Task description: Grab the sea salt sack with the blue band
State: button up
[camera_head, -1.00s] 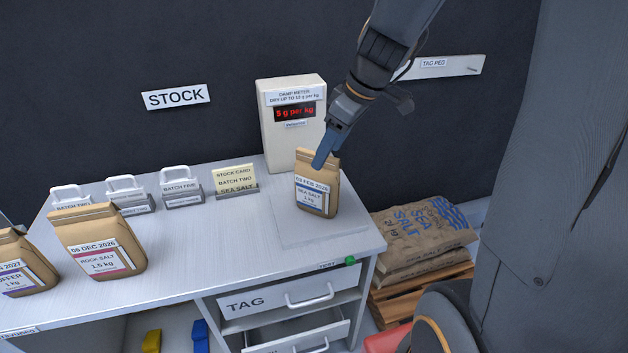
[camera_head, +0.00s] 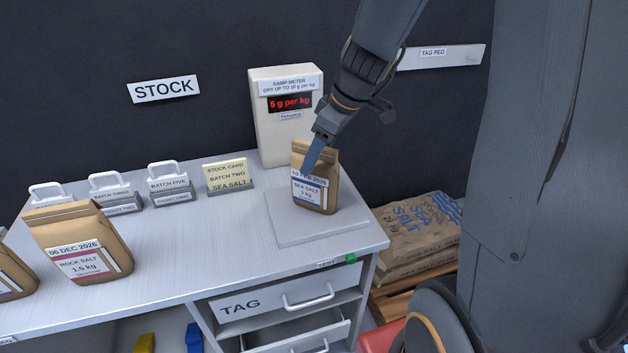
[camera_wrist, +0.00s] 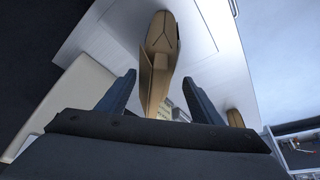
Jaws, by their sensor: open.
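The sea salt sack (camera_head: 322,197) is a brown paper sack with a blue band on its white label. It stands upright on a pale square plate (camera_head: 335,225) at the bench's right end. My gripper (camera_head: 309,164) is open at the sack's upper part, and one blue finger crosses the front of it near the label's top. In the wrist view, the sack (camera_wrist: 160,60) shows between the two fingers (camera_wrist: 158,80), with a gap on each side. I cannot tell whether either finger touches it.
The damp meter (camera_head: 287,135), reading 5 g per kg, stands just behind the sack. A rock salt sack (camera_head: 100,235) is at the left. Tagged holders and a stock card (camera_head: 228,173) line the bench's back. A lower drawer (camera_head: 300,335) is pulled open. The middle bench top is clear.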

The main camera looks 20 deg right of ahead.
aim_at(314, 178)
jog(key=x, duration=0.2)
jog(key=w+p+x, duration=0.1)
jog(key=x, duration=0.1)
jog(key=shift+a+f, duration=0.15)
jog(key=shift+f, duration=0.05)
jog(key=shift+w+r, duration=0.1)
grip_shut()
